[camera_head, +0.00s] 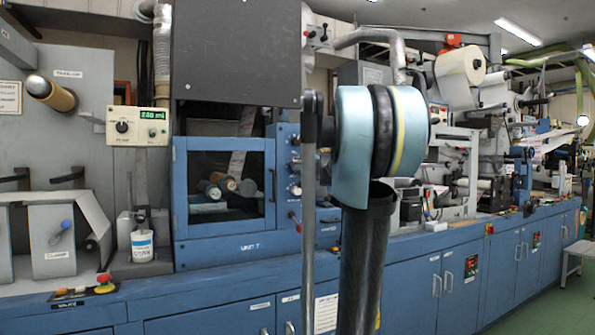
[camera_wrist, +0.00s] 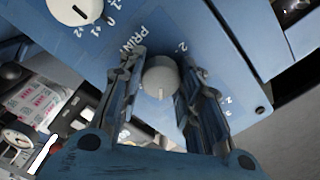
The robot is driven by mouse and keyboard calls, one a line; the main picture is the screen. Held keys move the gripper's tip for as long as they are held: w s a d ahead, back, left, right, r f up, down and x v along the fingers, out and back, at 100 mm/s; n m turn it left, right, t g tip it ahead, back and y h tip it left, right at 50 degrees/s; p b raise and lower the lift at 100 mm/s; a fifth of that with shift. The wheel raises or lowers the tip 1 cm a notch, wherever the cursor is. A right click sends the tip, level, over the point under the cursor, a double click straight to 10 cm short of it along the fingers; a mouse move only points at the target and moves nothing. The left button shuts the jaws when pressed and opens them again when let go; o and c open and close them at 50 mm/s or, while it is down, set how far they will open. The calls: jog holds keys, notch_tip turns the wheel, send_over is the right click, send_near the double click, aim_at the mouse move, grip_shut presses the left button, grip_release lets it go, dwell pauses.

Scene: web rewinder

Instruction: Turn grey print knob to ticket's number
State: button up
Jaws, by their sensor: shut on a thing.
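The grey print knob (camera_wrist: 160,75) sits on a blue panel in the wrist view, beside the lettering "PRINT". A pale mark on the knob points toward the bottom of that view. My gripper (camera_wrist: 157,82) has one finger on each side of the knob and is shut on it. The fingers cover part of the scale around it; a "2" shows at the upper right, and other marks are too small to read surely. In the head view, my arm hides the gripper and this knob. I cannot tell which paper, if any, is the ticket.
A white knob (camera_wrist: 75,10) with a scale from -1 upward is on the same panel. Sheets with red print (camera_wrist: 38,100) lie at left in the wrist view. The head view shows a blue windowed unit (camera_head: 225,240) and a green-lit display box (camera_head: 138,126).

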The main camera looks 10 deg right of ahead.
jog(key=m, duration=0.4)
jog(key=shift+d+m, duration=0.15)
jog(key=shift+m, duration=0.15)
jog(key=shift+f+m, duration=0.1)
jog(key=shift+m, duration=1.4)
jog(key=o, duration=1)
jog(key=shift+o, duration=0.2)
jog(key=shift+s, duration=0.1)
jog(key=v, duration=1.1)
jog(key=shift+s, duration=0.25)
jog(key=shift+d, duration=0.1)
